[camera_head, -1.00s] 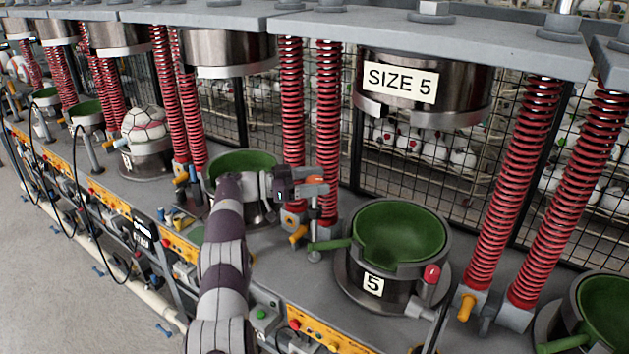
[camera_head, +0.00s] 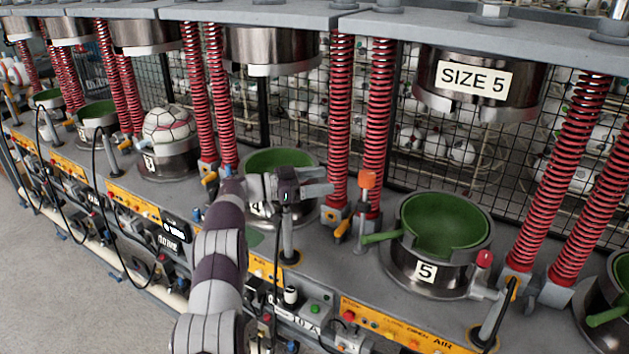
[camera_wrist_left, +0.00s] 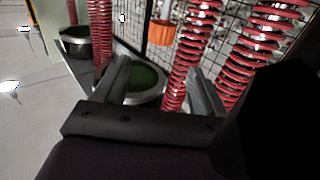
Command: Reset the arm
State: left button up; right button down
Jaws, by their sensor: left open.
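My left arm reaches up from the bottom of the head view. Its gripper (camera_head: 318,181) is open and empty, in front of a green-lined press cup (camera_head: 279,160) and above the bench. In the left wrist view the two grey fingers (camera_wrist_left: 158,90) stand apart, with a green cup (camera_wrist_left: 143,84) and red springs behind them. An orange-topped lever (camera_head: 367,181) stands just right of the fingertips and also shows in the wrist view (camera_wrist_left: 161,32). My right gripper is not in view.
The green cup marked 5 (camera_head: 443,222) stands to the right, empty, under the SIZE 5 press head (camera_head: 480,82). A white ball (camera_head: 168,126) sits in a cup to the left. Red springs (camera_head: 342,110) rise beside the cups. Yellow control panels (camera_head: 400,327) line the front edge.

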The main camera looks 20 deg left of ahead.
pick_arm(q)
jog(key=shift+w, duration=0.1)
jog(key=w+d+r+n+t+y, duration=0.45)
jog(key=r+n+t+y, duration=0.2)
jog(key=y, duration=0.25)
jog(key=s+d+f+n+g+y, duration=0.1)
jog(key=s+d+f+g, duration=0.2)
jog(key=s, duration=1.1)
jog(key=s+d+f+n+g+y, duration=0.1)
jog(key=s+d+f+g, duration=0.3)
jog(key=s, duration=1)
jog(key=s+d+f+n+g+y, duration=0.2)
jog(key=s+f+g, duration=0.7)
jog(key=s, duration=0.6)
jog(key=shift+d+f+y+b, duration=0.4)
jog(key=shift+d+f+y, duration=0.35)
jog(key=shift+d, duration=0.15)
